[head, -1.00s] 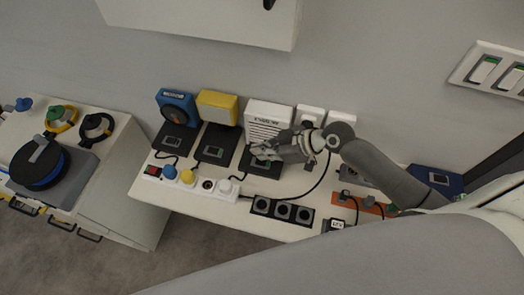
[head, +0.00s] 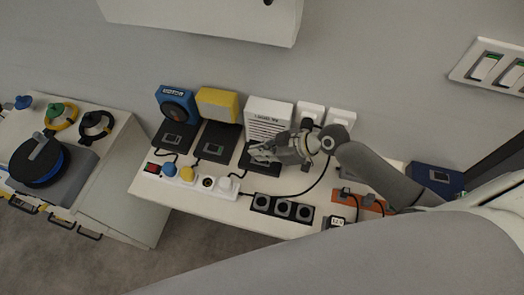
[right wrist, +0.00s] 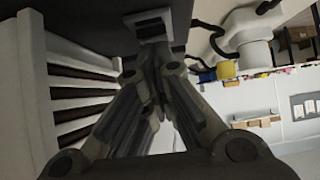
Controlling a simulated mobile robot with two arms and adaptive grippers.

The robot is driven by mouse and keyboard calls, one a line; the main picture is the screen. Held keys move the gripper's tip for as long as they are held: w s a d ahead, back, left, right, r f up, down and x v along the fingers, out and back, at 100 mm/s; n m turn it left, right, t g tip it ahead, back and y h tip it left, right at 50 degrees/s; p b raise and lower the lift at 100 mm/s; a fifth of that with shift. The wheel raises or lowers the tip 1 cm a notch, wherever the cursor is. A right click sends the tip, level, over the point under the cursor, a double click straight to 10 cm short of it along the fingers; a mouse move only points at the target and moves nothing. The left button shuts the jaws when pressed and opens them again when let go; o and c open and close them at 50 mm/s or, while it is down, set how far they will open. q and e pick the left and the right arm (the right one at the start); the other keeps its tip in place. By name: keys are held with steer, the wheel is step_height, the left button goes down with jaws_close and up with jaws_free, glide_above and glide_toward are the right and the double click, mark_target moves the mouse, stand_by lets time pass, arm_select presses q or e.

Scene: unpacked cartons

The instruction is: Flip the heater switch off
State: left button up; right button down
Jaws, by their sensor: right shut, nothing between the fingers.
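The heater (head: 268,118) is a white louvered box on a dark base on the white table. My right gripper (head: 254,152) is in front of it, over the dark base, fingers closed together and empty. In the right wrist view, the closed fingertips (right wrist: 153,62) are close to a grey-framed switch (right wrist: 150,24) on the dark base (right wrist: 108,14). I cannot tell whether they touch it, and the rocker's position is unclear. The heater's louvers (right wrist: 85,88) show at the left there. In the head view my gripper hides the heater's switch. My left gripper is not in view.
A blue device (head: 176,103) and a yellow device (head: 217,104) stand left of the heater on similar dark switch bases. A white power strip (head: 217,188) and a black socket block (head: 283,208) lie in front. White plug boxes (head: 310,114) stand right of the heater.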

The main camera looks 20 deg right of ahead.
steer(key=shift+s+d+f, duration=0.1)
steer(key=shift+f, duration=0.1)
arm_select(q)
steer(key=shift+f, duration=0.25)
arm_select(e)
steer(key=shift+s+d+f, duration=0.15)
steer(key=shift+s+d, duration=0.35)
steer(key=shift+d, duration=0.15)
